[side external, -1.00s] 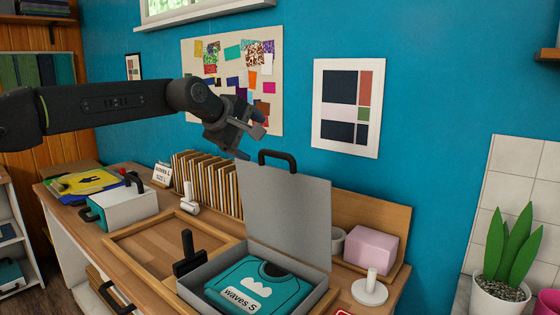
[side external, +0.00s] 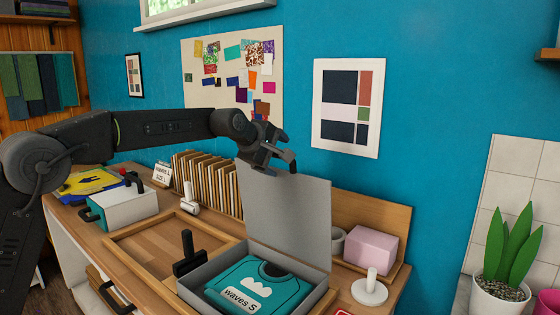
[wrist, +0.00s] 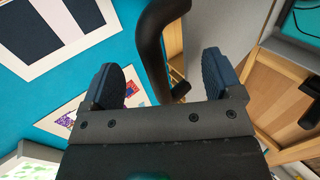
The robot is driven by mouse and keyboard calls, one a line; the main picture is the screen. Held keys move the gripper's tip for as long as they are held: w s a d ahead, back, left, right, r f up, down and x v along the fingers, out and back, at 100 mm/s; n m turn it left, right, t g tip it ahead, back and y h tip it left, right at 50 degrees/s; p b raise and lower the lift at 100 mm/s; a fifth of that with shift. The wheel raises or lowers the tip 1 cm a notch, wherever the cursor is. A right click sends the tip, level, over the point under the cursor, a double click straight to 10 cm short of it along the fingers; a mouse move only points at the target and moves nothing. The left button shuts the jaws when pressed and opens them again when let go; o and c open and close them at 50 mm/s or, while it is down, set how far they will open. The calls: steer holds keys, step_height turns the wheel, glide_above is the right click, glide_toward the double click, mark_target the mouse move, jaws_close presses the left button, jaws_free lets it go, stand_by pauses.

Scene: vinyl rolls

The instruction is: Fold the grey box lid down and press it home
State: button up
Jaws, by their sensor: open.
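The grey box (side external: 188,292) sits open on the desk with a teal pack marked "waves S" (side external: 262,284) inside. Its grey lid (side external: 290,212) stands upright at the back edge. My gripper (side external: 283,155) is at the lid's top edge and covers much of the black handle there. In the wrist view my gripper (wrist: 165,80) is open, its two dark blue finger pads apart. The black lid handle (wrist: 150,45) shows in the gap between them. I cannot tell whether either pad touches it.
An upright black handle (side external: 187,252) stands at the box's left. A pink block (side external: 370,248) and a white round stand (side external: 369,290) are at the right.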

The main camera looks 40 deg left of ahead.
stand_by(0.5)
steer(key=v, duration=0.9)
stand_by(0.6)
steer(key=s+d+f+m+g, duration=0.1)
steer(key=s+f+m, duration=0.4)
steer(key=s, duration=0.6)
steer(key=s+d+f+m+g, duration=0.1)
steer(key=s+f+m+g, duration=0.1)
steer(key=s+f+m, duration=0.4)
steer(key=s+d+f+m+g, duration=0.1)
steer(key=s+f+m, duration=0.5)
steer(key=s, duration=1.1)
steer(key=shift+m+g, duration=0.5)
steer(key=shift+g, duration=0.3)
